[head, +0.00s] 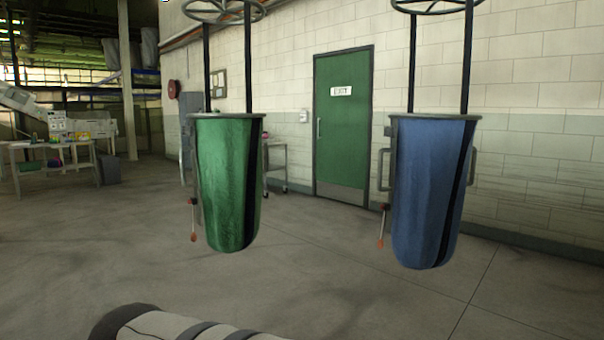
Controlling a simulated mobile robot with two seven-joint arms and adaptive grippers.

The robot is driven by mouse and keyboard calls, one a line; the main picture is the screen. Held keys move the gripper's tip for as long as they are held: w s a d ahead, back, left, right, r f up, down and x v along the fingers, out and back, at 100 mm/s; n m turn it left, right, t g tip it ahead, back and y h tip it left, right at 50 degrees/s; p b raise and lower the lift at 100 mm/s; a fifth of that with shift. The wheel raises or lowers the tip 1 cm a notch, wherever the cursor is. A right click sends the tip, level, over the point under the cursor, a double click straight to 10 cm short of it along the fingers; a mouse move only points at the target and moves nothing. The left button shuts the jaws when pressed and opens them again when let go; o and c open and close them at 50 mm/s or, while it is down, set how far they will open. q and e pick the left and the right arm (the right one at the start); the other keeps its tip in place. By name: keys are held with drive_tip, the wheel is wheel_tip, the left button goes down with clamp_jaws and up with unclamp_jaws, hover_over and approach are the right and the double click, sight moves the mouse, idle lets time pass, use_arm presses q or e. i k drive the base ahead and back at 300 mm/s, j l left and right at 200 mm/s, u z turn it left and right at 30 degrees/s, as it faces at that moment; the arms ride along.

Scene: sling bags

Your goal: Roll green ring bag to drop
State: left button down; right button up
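The green bag (224,185) hangs by dark straps from a round metal ring (222,10) at the top left of centre. It hangs clear of the floor. A small lever with an orange-red tip (193,237) hangs at its left side. Part of one of my arms shows at the bottom edge. No gripper is in view.
A blue bag (428,190) hangs from a second ring (436,5) to the right, with side handles and a similar lever (381,243). A green door (341,125) and block wall stand behind. A table (50,146) with items is at far left. Open concrete floor lies between.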

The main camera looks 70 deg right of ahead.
sight(225, 148)
drive_tip(key=z, duration=1.55)
